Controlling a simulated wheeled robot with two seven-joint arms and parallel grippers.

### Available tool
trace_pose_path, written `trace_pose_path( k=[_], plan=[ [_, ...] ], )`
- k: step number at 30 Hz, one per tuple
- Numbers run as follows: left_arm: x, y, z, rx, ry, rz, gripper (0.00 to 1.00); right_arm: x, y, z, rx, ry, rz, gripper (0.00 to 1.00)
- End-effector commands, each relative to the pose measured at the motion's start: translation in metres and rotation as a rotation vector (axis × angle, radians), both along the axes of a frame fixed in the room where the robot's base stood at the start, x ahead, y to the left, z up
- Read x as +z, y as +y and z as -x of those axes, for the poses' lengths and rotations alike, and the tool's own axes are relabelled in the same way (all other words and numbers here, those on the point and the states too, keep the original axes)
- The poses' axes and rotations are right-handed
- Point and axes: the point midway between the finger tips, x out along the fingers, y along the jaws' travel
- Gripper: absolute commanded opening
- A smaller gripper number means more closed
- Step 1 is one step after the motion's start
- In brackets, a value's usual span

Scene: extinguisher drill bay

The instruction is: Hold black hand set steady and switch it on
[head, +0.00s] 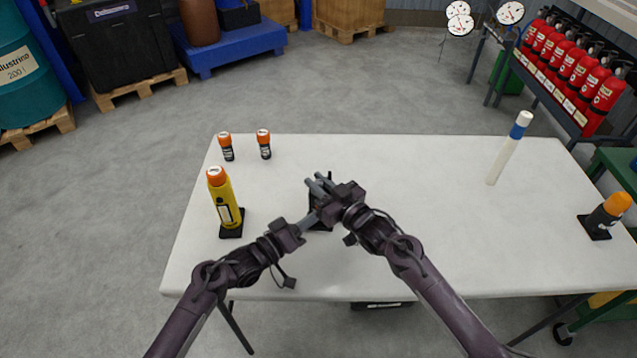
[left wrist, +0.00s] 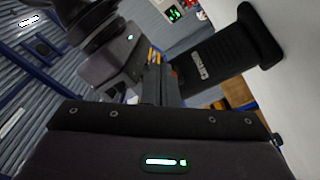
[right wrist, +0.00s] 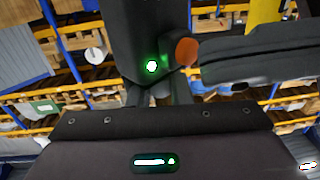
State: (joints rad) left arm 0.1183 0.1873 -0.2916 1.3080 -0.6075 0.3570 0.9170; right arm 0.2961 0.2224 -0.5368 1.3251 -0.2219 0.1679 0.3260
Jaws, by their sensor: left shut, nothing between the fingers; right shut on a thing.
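The black hand set (head: 316,226) stands on the table near its middle, mostly hidden behind my grippers. In the left wrist view its dark body with a white label (left wrist: 199,68) and its flat base show. My right gripper (head: 317,182) is shut on its upper part. My left gripper (head: 309,221) is shut and empty, its fingertips close beside the hand set. I cannot tell whether they touch it. The left fingers also show in the left wrist view (left wrist: 157,86).
On the white table (head: 430,240), a yellow hand set (head: 226,202) and two small orange-capped bottles (head: 227,149) (head: 264,146) stand left. A white stick with a blue band (head: 509,148) and an orange-topped dark device (head: 606,211) are right. The table's right middle is clear.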

Motion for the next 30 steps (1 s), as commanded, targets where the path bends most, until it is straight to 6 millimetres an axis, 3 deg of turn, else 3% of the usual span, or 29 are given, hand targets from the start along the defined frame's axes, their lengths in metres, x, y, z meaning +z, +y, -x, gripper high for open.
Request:
trace_pose_path(
  k=[13,30],
  plan=[
    [-0.001,0.001,0.008,0.0,0.001,-0.001,0.0,-0.001,0.0,0.0,0.001,0.003,0.0,0.0],
    [-0.001,0.005,0.061,0.0,0.001,-0.001,0.0,-0.001,0.0,0.0,0.0,0.003,0.0,0.0]
  ],
)
